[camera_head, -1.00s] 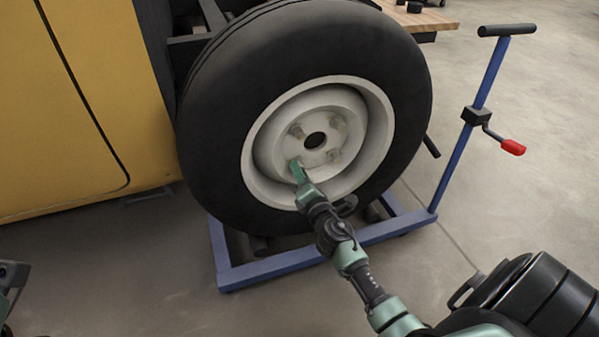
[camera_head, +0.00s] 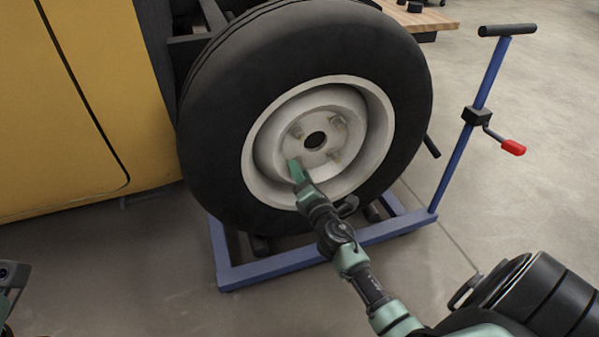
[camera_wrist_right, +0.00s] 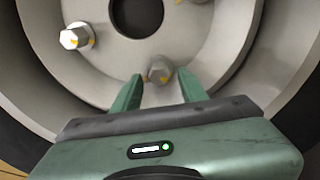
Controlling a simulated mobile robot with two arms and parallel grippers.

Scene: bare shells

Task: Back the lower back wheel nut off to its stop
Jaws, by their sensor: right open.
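The wheel (camera_head: 215,135) has a black tyre and a pale rim with several hex nuts around a dark centre hole. My right gripper (camera_head: 294,166) is at the lower left nut, which it mostly hides in the head view. In the right wrist view, that nut (camera_wrist_right: 158,72), with a yellow mark, sits between and just beyond the two green fingertips of the right gripper (camera_wrist_right: 158,86). The fingers are open, with a gap on each side of it. Another marked nut (camera_wrist_right: 76,36) is at upper left. Of my left arm, only a piece shows at the left edge.
A blue wheel stand (camera_head: 275,270) runs under the wheel, with an upright post (camera_head: 460,150) and a red-handled crank (camera_head: 512,147) on the right. A yellow body panel (camera_head: 75,110) is at left. A wooden bench (camera_head: 432,18) stands behind. The floor in front is clear.

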